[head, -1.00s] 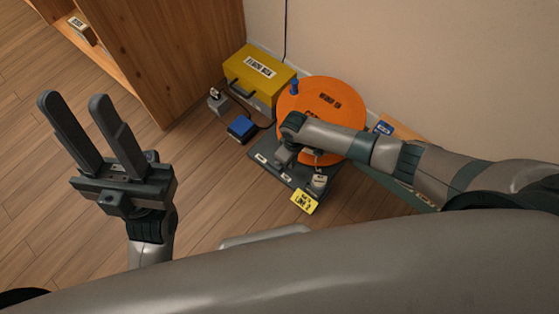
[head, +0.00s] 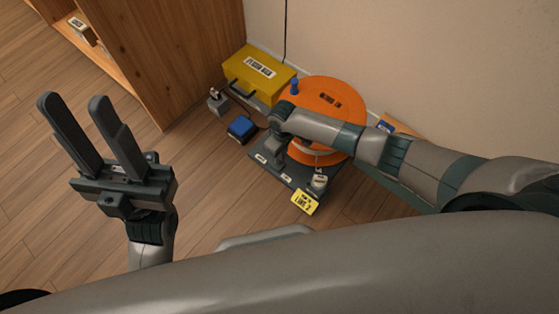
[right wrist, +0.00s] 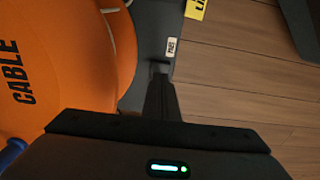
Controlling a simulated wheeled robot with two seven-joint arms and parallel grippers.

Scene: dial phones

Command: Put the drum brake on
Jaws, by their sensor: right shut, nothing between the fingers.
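The orange cable drum (head: 312,92) sits on a dark base plate (head: 283,177) by the wall, with a blue knob (head: 294,87) on its top. In the right wrist view the drum (right wrist: 50,60) fills the left side, marked CABLE. My right gripper (right wrist: 161,72) is shut and empty, pointing at the base beside the drum's rim, near a small white label (right wrist: 172,46). In the head view my right wrist hides its fingers and part of the base. I cannot make out the brake itself. My left gripper (head: 75,120) is open and empty, over the floor at left.
A yellow case (head: 257,75) stands behind the drum to the left. A blue box (head: 241,128) and a small grey device (head: 217,101) are on the floor beside it. A yellow tag (head: 305,201) lies at the base's front edge. A wooden cabinet (head: 160,50) stands at left.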

